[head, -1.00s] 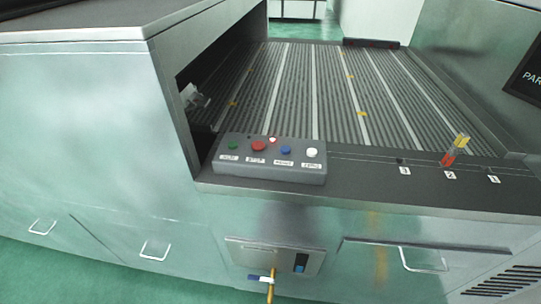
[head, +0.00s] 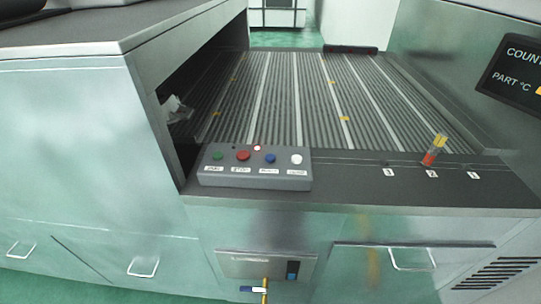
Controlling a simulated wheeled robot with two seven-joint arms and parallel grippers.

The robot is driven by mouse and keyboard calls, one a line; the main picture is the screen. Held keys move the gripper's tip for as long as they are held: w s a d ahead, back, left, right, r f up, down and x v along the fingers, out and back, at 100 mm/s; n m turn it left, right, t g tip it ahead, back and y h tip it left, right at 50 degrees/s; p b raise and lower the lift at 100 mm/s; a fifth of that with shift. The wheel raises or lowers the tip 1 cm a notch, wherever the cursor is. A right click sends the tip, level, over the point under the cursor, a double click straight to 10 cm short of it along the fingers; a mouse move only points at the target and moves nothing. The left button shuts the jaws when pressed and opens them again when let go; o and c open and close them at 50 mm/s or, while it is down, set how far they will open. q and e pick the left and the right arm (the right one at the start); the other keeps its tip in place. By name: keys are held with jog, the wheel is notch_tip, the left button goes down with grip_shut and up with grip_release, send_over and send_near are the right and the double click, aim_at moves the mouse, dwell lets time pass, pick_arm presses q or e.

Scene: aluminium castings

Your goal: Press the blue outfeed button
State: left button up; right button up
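The blue button (head: 270,158) is a small round cap on a grey control box (head: 255,181) at the front edge of the machine. It sits between a larger red button (head: 243,155) on its left and a white button (head: 296,159) on its right. A green button (head: 217,156) is at the far left of the box. Labels sit below the buttons, too small to read surely. Neither of my grippers shows in the head view.
A ribbed conveyor bed (head: 310,100) lies behind the box. A red and yellow piece (head: 433,150) stands on the dark ledge right of the box, near number labels. A display (head: 515,75) is at the right. A metallic casting-like piece (head: 175,108) shows in the opening at the left.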

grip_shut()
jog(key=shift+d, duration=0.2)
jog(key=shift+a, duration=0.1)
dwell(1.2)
